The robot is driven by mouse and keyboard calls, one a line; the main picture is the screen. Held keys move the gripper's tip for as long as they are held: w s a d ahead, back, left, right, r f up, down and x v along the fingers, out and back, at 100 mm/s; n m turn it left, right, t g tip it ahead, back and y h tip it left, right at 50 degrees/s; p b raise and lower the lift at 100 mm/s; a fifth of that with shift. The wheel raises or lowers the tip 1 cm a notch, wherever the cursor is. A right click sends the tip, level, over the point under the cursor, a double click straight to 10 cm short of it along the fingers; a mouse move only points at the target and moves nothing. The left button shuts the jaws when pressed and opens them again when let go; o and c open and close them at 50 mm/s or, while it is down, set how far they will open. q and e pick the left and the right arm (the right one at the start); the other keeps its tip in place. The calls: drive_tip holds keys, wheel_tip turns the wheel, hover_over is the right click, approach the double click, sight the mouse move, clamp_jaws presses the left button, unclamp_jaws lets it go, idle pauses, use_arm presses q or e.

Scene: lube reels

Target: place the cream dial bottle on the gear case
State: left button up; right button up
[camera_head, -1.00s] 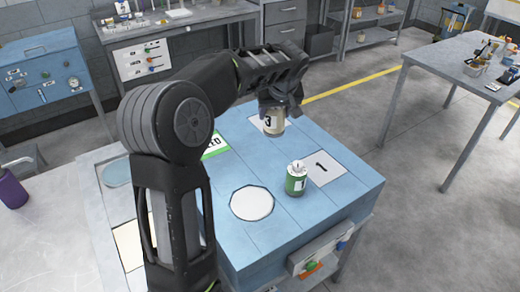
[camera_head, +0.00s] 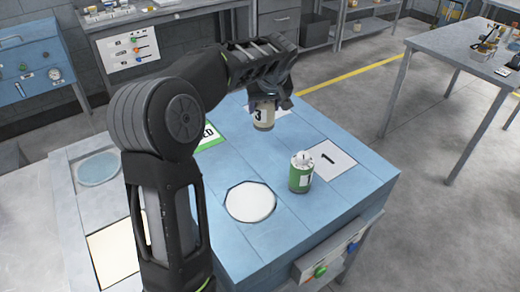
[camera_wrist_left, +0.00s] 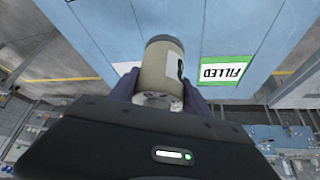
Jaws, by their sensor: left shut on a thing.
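The cream bottle (camera_head: 264,116), with a label reading 3, is between the fingers of my left gripper (camera_head: 268,97), which is shut on it. It hangs over the far part of a blue-topped bench (camera_head: 225,170), close to a white card; I cannot tell its exact height. In the left wrist view the cream bottle (camera_wrist_left: 158,68) sits between the fingers (camera_wrist_left: 157,90), with part of its label visible. The dial is not visible. I cannot tell for sure which thing is the gear case. My right gripper is not in view.
A green bottle (camera_head: 300,174) stands near a white card marked 1 (camera_head: 331,160). A round white disc (camera_head: 250,202) lies to its left. A green-edged FILLED card (camera_wrist_left: 227,70) is beside the held bottle. The bench middle is mostly clear.

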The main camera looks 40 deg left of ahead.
sight(264, 120)
use_arm(q)
drive_tip(key=shift+f, duration=2.45)
drive_tip(key=shift+f, duration=0.1)
wheel_tip(264, 120, down, 4)
drive_tip(key=shift+f+p, duration=0.15)
drive_tip(key=shift+p, duration=0.3)
drive_tip(key=shift+f, duration=0.3)
